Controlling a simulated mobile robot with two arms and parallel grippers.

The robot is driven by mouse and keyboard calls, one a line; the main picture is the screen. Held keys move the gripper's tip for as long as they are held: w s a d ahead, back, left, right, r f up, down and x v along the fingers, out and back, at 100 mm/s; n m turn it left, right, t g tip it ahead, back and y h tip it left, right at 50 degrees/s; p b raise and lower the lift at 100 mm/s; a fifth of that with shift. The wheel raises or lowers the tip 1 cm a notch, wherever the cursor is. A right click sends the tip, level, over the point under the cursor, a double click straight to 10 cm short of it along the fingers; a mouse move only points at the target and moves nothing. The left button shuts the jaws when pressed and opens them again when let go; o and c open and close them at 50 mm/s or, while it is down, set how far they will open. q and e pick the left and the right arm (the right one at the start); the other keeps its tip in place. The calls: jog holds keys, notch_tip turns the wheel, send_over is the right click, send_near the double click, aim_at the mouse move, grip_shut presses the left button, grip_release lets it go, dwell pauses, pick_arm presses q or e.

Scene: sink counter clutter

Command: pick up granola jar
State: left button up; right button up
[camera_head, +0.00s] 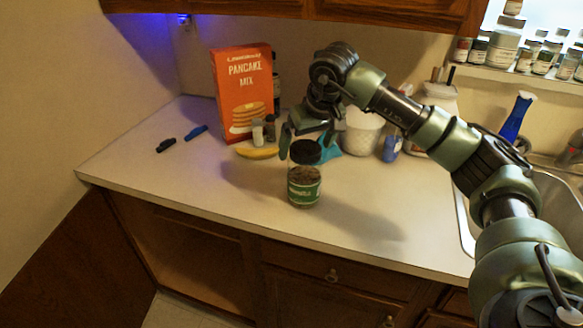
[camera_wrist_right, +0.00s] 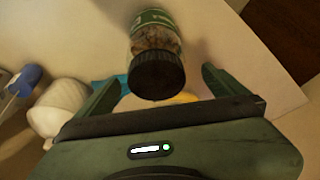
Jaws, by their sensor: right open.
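The granola jar (camera_head: 304,186) stands upright on the counter, near its front edge. It is clear with brown contents, a black lid and a green label. My right gripper (camera_head: 305,143) is above and just behind the jar, reaching down towards its lid. In the right wrist view the jar (camera_wrist_right: 155,45) lies ahead, with its black lid nearest and between the two spread fingers of my gripper (camera_wrist_right: 160,88). There is a gap on both sides of the lid; the gripper is open and empty. My left gripper is not in view.
An orange pancake mix box (camera_head: 244,95), a yellow banana (camera_head: 257,153) and small shakers stand behind the jar. A white tub (camera_head: 361,132) and blue cup (camera_head: 391,148) are behind right. The sink (camera_head: 555,195) is at right.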

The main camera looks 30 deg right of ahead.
aim_at(304, 176)
jog(key=shift+w, duration=0.1)
jog(key=p+x, duration=0.1)
jog(key=x, duration=0.1)
jog(key=shift+d+f+p, duration=0.1)
jog(key=shift+f+p, duration=0.2)
jog(key=shift+f, duration=0.1)
jog(key=p+x, duration=0.1)
jog(key=x, duration=0.3)
jog(key=shift+w+d+f, duration=0.15)
jog(key=shift+d, duration=0.05)
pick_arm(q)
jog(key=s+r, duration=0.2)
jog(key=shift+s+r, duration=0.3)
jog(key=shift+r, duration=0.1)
pick_arm(e)
jog(key=shift+w, duration=0.1)
jog(key=c, duration=2)
